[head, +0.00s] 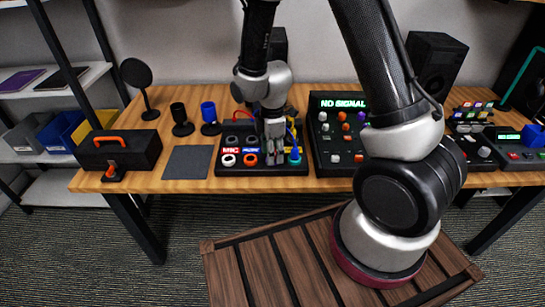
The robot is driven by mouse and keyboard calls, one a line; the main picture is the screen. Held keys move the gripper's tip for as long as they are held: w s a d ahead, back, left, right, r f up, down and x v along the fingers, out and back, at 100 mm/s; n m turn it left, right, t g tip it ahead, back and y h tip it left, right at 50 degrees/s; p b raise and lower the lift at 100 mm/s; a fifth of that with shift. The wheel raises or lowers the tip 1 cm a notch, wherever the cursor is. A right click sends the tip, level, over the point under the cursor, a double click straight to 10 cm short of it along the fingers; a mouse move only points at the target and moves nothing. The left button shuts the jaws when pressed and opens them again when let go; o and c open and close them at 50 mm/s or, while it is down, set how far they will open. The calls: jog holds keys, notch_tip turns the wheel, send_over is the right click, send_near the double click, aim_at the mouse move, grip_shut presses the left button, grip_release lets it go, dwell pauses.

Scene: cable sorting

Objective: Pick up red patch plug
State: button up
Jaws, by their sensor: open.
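A red cable (237,119) arcs at the back of a black patch panel (222,172); its plug is not clearly visible and may be hidden by my gripper. My gripper (273,158) points down over the right half of the panel, to the right of the red cable. It is open, with nothing visibly held. The panel front has a white ring (228,160), an orange-red ring (250,160) and a teal ring (295,158).
A mixer with a "NO SIGNAL" screen (343,103) stands close on the right. A grey mat (187,162), a black toolbox (120,150), and black (181,118) and blue (209,116) holders are on the left. Bare wooden table (200,185) runs along the front.

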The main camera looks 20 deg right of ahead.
grip_shut()
dwell(0.3)
